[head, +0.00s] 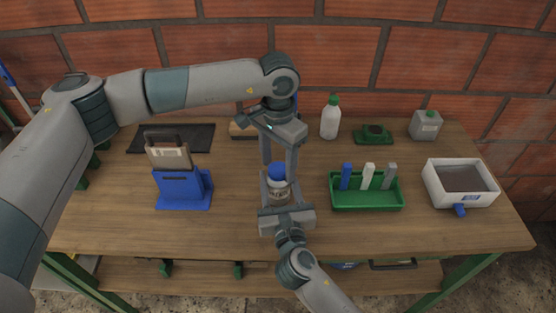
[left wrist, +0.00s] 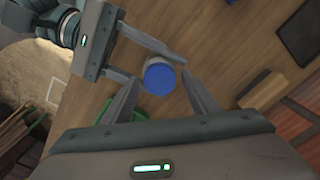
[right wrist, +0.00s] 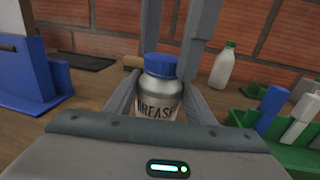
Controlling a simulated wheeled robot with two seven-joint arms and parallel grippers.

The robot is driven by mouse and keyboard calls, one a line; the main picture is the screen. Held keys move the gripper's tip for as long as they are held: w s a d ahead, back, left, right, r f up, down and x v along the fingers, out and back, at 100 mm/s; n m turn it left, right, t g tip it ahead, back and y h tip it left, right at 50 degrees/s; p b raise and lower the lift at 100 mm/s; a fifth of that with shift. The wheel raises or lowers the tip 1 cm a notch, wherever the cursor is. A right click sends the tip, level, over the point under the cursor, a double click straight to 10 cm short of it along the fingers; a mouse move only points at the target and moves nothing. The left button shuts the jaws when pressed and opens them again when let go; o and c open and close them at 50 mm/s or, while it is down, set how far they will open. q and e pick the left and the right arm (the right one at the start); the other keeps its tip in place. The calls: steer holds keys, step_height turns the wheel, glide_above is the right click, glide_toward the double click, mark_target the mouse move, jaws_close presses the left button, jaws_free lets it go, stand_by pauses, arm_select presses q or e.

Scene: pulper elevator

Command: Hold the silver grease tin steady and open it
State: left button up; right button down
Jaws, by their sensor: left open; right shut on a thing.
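The silver grease tin (head: 279,189) stands upright on the wooden bench with its blue lid (head: 277,172) on. In the right wrist view the tin (right wrist: 157,98) shows the word GREASE under the blue lid (right wrist: 161,65). My right gripper (head: 278,186) is shut on the tin's body from the front. My left gripper (head: 280,172) points down from above, open, its fingers either side of the lid. In the left wrist view the lid (left wrist: 159,77) lies between the open left fingers, with gaps on both sides.
A green tray (head: 366,203) with blue, white and grey upright pieces stands to the right. A blue stand (head: 183,191) is to the left. A white bottle (head: 330,118), a grey can (head: 425,124) and a white box (head: 460,184) stand further right. Bare bench lies left of the tin.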

arm_select(q)
steer(key=c, duration=1.1)
